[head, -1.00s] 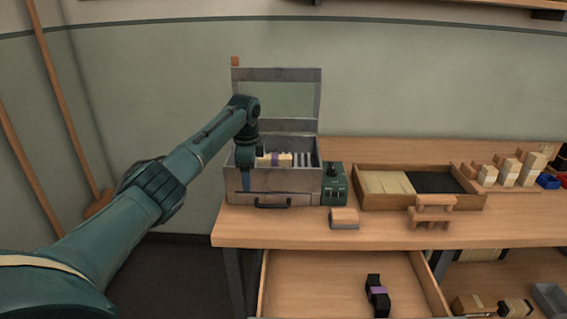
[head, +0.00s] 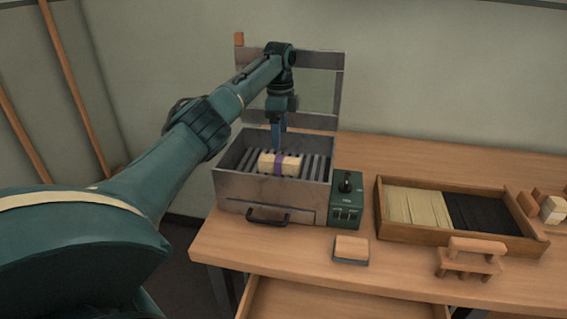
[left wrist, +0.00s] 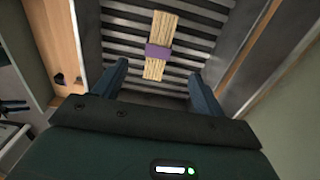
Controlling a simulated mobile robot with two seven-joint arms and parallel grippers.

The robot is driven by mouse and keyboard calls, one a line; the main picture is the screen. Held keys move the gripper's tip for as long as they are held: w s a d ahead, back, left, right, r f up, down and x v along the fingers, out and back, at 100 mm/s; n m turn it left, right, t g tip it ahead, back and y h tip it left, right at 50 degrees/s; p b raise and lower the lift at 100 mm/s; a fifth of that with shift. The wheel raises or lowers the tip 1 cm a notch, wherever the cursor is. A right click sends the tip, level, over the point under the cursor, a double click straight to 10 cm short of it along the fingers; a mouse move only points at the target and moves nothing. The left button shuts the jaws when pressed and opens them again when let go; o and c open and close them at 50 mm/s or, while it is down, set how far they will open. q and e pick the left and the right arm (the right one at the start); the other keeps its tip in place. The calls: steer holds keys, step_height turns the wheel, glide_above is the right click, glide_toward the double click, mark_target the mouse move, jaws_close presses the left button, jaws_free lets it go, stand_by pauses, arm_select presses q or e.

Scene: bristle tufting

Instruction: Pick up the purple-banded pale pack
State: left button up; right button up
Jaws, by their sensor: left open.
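The purple-banded pale pack (head: 268,163) lies on the slatted floor of an open grey metal box (head: 262,191). In the left wrist view the pack (left wrist: 163,26) lies across the dark slats, its purple band (left wrist: 158,52) around its middle. My left gripper (head: 279,148) points down over the box, just behind the pack in the head view. In the left wrist view my left gripper (left wrist: 160,78) is open and empty, its fingers apart on either side of the pack's near end. I cannot see my right gripper.
The box's framed lid (head: 328,88) stands raised behind it. A green control unit (head: 347,200) stands right of the box. A wooden tray (head: 440,236) holds pale and black bristles. A small block (head: 351,247) and a wooden stand (head: 470,257) sit near the table's front.

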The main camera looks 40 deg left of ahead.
mark_target(279, 158)
arm_select(q)
steer(key=f, duration=1)
steer(key=shift+s, duration=0.2)
steer(key=shift+c, duration=0.4)
steer(key=c, duration=1)
